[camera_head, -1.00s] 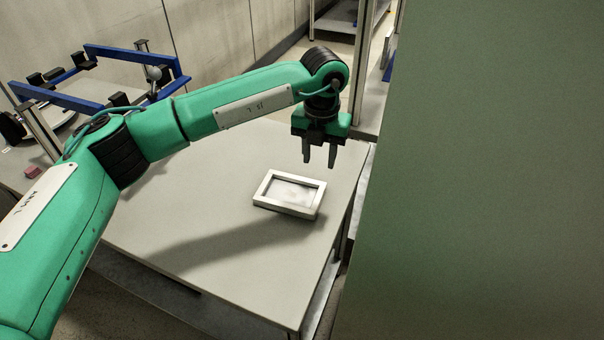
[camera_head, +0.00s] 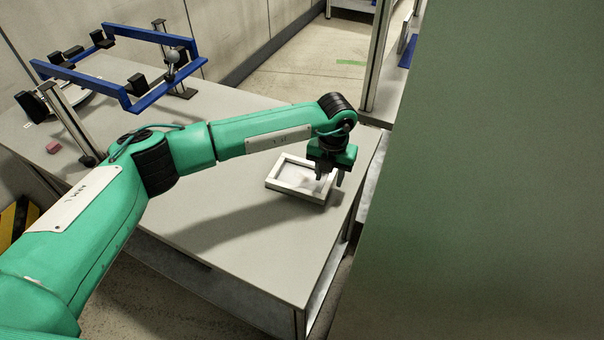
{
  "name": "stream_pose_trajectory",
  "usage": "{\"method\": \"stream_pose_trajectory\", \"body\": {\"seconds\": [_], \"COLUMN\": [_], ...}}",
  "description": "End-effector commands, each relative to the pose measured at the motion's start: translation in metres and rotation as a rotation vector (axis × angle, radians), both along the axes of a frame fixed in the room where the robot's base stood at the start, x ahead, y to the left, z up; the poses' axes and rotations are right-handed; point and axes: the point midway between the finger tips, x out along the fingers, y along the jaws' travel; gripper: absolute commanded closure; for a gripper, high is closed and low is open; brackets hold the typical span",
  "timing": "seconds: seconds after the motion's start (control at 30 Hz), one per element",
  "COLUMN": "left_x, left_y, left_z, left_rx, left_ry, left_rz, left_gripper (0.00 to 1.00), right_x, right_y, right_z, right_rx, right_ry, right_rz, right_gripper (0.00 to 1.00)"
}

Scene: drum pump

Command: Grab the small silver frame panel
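The small silver frame panel (camera_head: 293,192) lies flat on the grey table, near its right edge. It is a light rectangular rim around a recessed pale centre. My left gripper (camera_head: 329,176) points down over the panel's right side, with its two dark fingers apart. One finger appears over the inside of the rim and the other just beyond its right edge. I cannot tell whether the fingers touch the panel. My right gripper is not in view.
The grey table (camera_head: 250,245) is clear in front of the panel. A blue frame fixture (camera_head: 150,100) with black blocks stands at the back left. A small red block (camera_head: 54,147) lies at the far left. A large green-grey surface (camera_head: 480,200) fills the right side.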

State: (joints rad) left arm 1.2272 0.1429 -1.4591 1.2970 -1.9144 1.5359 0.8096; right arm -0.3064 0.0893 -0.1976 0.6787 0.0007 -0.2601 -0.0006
Motion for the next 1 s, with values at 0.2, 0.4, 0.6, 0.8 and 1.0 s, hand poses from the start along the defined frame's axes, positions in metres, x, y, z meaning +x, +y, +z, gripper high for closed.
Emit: {"method": "stream_pose_trajectory", "body": {"seconds": [0.2,0.4,0.6,0.8,1.0], "left_x": [0.000,0.000,0.000,0.000,0.001], "left_y": [0.000,0.001,0.001,0.001,0.000], "left_z": [-0.016,-0.016,-0.016,-0.015,-0.009], "left_rx": [0.000,0.000,0.000,0.000,0.000], "left_ry": [-0.001,0.000,0.000,-0.001,-0.001], "left_rz": [0.001,0.001,0.001,0.001,0.001], "left_gripper": [0.60,0.74,1.00,1.00,1.00], "right_x": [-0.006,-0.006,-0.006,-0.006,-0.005], "right_y": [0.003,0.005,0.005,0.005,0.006], "right_z": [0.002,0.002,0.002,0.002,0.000], "right_rx": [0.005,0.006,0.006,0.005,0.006], "right_ry": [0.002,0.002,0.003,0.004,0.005], "right_rz": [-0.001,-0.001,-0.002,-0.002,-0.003], "right_gripper": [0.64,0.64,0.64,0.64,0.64]}}
